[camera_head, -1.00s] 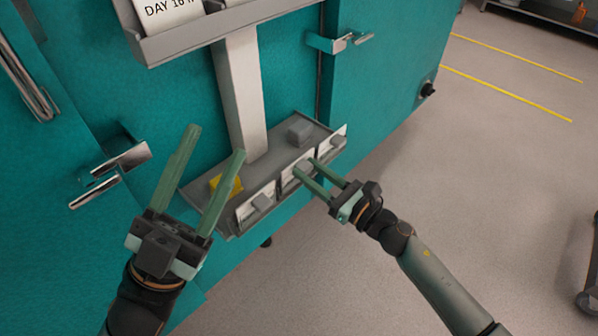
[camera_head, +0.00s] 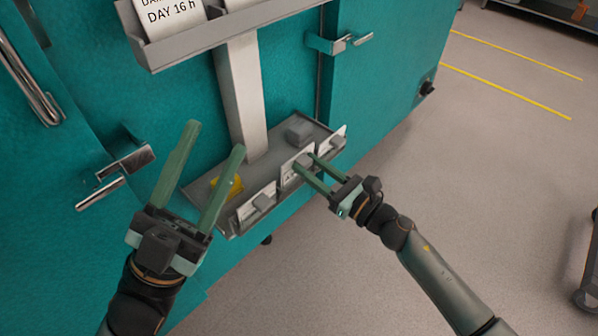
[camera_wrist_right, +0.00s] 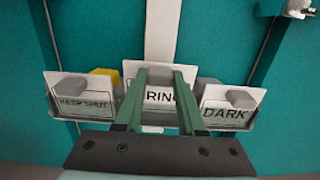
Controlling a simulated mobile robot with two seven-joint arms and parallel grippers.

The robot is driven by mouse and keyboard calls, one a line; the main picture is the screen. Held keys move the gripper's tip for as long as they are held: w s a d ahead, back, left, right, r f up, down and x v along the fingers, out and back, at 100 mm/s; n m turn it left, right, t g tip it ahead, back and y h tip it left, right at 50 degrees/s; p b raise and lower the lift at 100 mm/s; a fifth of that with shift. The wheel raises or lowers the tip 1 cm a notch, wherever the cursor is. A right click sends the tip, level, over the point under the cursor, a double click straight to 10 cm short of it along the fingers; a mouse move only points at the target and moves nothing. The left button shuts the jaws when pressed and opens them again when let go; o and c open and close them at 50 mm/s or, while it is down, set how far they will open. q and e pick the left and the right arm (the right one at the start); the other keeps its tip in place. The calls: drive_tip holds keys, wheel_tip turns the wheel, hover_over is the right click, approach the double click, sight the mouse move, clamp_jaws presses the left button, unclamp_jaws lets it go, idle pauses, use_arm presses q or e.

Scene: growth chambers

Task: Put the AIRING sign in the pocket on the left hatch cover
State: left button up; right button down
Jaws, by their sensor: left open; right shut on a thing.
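The AIRING sign (camera_head: 288,176), a white card with a grey grip block, is the middle one of the signs on the low grey rack. My left gripper (camera_head: 216,137) is open and empty, left of the rack. I cannot make out the pocket on the left hatch cover.
A KEEP SHUT sign (camera_wrist_right: 82,105) and a DARK sign (camera_wrist_right: 225,116) flank it on the rack (camera_head: 200,190). A yellow block (camera_head: 228,188) and a grey block (camera_head: 299,130) lie behind. An upper holder (camera_head: 180,52) bears a DAY 16 h card. Metal handles (camera_head: 118,170) jut from the teal wall.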

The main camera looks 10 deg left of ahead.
drive_tip(key=shift+r, duration=0.1)
drive_tip(key=shift+r+p, duration=1.2)
drive_tip(key=shift+r, duration=0.2)
drive_tip(key=shift+r, duration=0.1)
drive_tip(key=shift+r, duration=0.2)
drive_tip(key=shift+d, duration=0.1)
drive_tip(key=b+v, duration=0.1)
drive_tip(key=v, duration=0.8)
drive_tip(key=shift+s+d, duration=0.3)
idle(0.4)
